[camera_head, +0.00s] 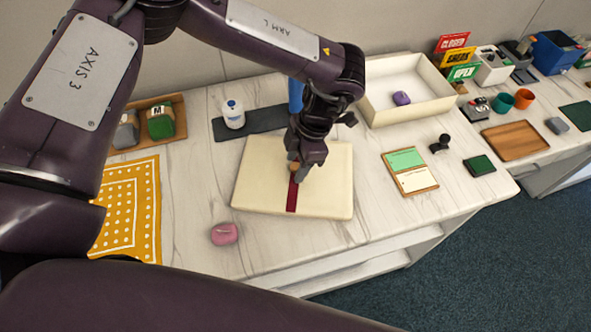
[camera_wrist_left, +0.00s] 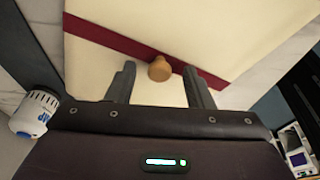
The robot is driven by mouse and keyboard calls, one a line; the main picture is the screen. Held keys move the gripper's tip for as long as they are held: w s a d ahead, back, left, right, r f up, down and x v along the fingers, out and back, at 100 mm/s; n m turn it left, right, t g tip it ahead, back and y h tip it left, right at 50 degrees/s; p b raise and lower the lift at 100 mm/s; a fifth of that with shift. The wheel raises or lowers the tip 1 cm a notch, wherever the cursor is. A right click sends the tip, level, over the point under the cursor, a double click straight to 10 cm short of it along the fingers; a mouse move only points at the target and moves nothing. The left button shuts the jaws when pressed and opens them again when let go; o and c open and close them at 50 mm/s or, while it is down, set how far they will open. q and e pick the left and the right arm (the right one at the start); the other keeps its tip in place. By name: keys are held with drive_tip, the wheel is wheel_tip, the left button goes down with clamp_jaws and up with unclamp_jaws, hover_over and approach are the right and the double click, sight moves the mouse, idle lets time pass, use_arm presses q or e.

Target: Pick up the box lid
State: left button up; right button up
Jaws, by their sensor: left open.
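The cream box lid (camera_head: 325,184) lies flat on the counter, with a dark red stripe across it and a small wooden knob (camera_head: 294,167) on the stripe. In the left wrist view the lid (camera_wrist_left: 120,72) fills the middle, and its knob (camera_wrist_left: 159,69) shows between and just beyond the fingertips. My left gripper (camera_head: 297,172) is over the lid at the knob, pointing down. Its fingers (camera_wrist_left: 160,82) are open on either side of the knob, apart from it. The open cream box (camera_head: 440,108) stands behind to the right with a purple item (camera_head: 401,98) inside. My right gripper is not in view.
A white bottle (camera_head: 233,115) stands on a dark mat (camera_head: 262,121) behind the lid. A pink lump (camera_head: 224,234) lies front left, near a yellow cloth (camera_head: 130,210). A green and white card (camera_head: 410,171) lies right. The counter in front of the lid is clear.

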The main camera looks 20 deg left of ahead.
use_arm(q)
clamp_jaws()
drive_tip(key=shift+w+r, duration=0.1)
